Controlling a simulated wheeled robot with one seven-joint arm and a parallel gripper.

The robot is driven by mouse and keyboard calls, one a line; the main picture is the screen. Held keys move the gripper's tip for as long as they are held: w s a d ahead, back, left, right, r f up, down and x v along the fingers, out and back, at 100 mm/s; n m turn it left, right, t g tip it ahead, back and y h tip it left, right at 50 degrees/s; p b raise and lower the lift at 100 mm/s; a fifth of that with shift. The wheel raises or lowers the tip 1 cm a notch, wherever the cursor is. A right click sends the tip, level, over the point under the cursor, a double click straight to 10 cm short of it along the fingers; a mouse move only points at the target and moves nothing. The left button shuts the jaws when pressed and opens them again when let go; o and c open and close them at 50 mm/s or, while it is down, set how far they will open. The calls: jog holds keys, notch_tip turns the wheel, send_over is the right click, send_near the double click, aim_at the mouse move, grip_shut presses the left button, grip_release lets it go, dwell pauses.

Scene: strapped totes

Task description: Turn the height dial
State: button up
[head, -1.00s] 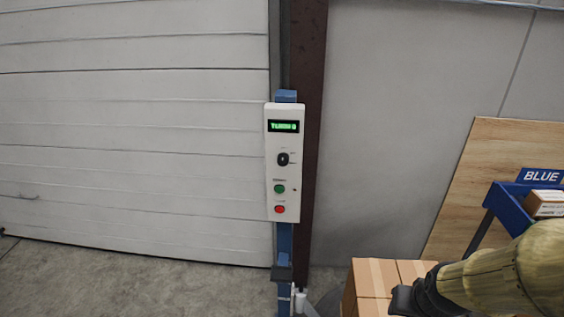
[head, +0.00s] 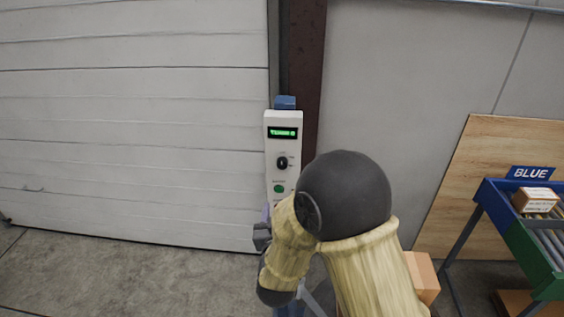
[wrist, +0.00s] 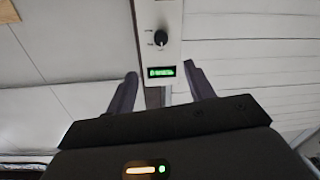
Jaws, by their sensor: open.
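The height dial (head: 282,162) is a black knob on a white control panel (head: 283,147), below a green lit display (head: 283,133). In the wrist view the dial (wrist: 160,38) shows upside down at the top, above the display (wrist: 161,72). My gripper (head: 262,235) is low at the panel's left side in the head view, partly hidden by my own arm. In the wrist view my gripper (wrist: 163,88) has its two dark fingers apart with nothing between them. The dial lies beyond the fingertips, apart from them.
A green button (head: 279,188) sits below the dial; my arm hides the panel's lower part. The panel is on a blue post (head: 285,102) beside a white shutter door (head: 130,130). A cardboard box (head: 423,278) and a blue-and-green roller stand (head: 520,240) are at the right.

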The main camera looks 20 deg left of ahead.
jog(key=shift+s+a+r, duration=0.1)
jog(key=shift+a+r, duration=0.05)
jog(key=p, duration=0.7)
send_near(282, 165)
jog(key=x, duration=0.9)
jog(key=shift+c, duration=0.4)
jog(key=c, duration=0.9)
